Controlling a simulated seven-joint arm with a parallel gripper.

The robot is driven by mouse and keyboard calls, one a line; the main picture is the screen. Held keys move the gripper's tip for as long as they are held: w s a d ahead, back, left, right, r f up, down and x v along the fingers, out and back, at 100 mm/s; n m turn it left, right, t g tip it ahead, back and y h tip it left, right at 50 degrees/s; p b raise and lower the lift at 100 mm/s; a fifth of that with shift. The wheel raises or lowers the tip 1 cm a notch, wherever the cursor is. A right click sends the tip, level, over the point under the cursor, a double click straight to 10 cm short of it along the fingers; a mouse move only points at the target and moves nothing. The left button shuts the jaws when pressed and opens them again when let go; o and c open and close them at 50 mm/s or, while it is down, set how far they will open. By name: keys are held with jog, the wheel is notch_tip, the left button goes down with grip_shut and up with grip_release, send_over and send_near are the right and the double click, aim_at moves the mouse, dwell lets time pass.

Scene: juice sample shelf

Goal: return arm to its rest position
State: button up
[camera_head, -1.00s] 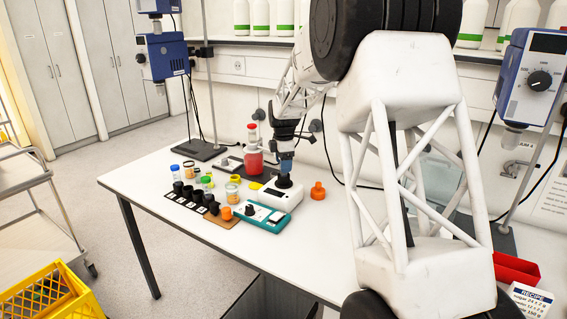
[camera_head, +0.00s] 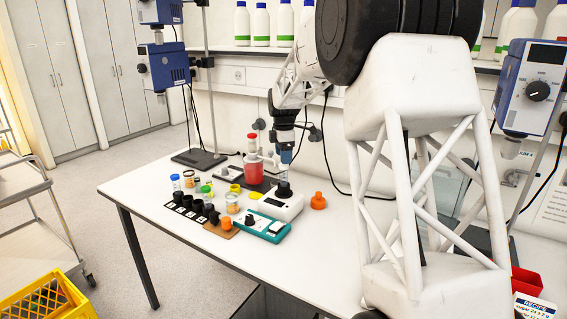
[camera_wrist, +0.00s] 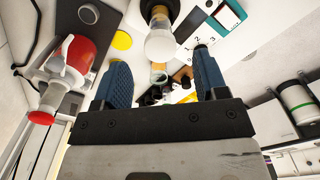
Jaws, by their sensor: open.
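My gripper (camera_head: 286,154) hangs over the table beside the red-filled bottle (camera_head: 254,170), above the black piece on the white device (camera_head: 281,207). In the wrist view my gripper (camera_wrist: 163,75) has its two blue fingers wide apart. Nothing is clasped between them. A whitish round piece (camera_wrist: 160,45) shows beyond the fingertips; I cannot tell what it is. The arm's white lattice links fill the right of the head view.
Small jars (camera_head: 232,204), black caps (camera_head: 197,206), a teal device (camera_head: 262,227) and an orange stopper (camera_head: 318,201) stand on the white table (camera_head: 165,226). A stand with a blue unit (camera_head: 165,65) is behind. White bottles (camera_head: 261,25) line the shelf. A red bin (camera_head: 526,282) is at right.

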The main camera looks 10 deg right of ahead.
jog(key=shift+r, duration=0.4)
jog(key=shift+s+r, duration=0.1)
jog(key=shift+s+r, duration=0.1)
jog(key=shift+s, duration=0.1)
jog(key=s+a+r+m, duration=0.1)
jog(key=s+r+m, duration=0.15)
jog(key=s, duration=0.65)
jog(key=s+a+r+m+t, duration=0.15)
jog(key=s+m, duration=0.25)
jog(key=s, duration=0.6)
jog(key=s+r+m, duration=0.3)
jog(key=s, duration=0.6)
jog(key=s+f+m, duration=0.2)
jog(key=s+m, duration=0.1)
jog(key=s, duration=0.6)
jog(key=s+a+f+m, duration=0.1)
jog(key=s+f+m, duration=0.1)
jog(key=s, duration=0.8)
jog(key=s+a+f+m+t, duration=0.1)
jog(key=s+f+m, duration=0.2)
jog(key=s, duration=0.6)
jog(key=shift+s+f+m, duration=0.15)
jog(key=shift+f+m, duration=0.2)
jog(key=shift+f, duration=0.05)
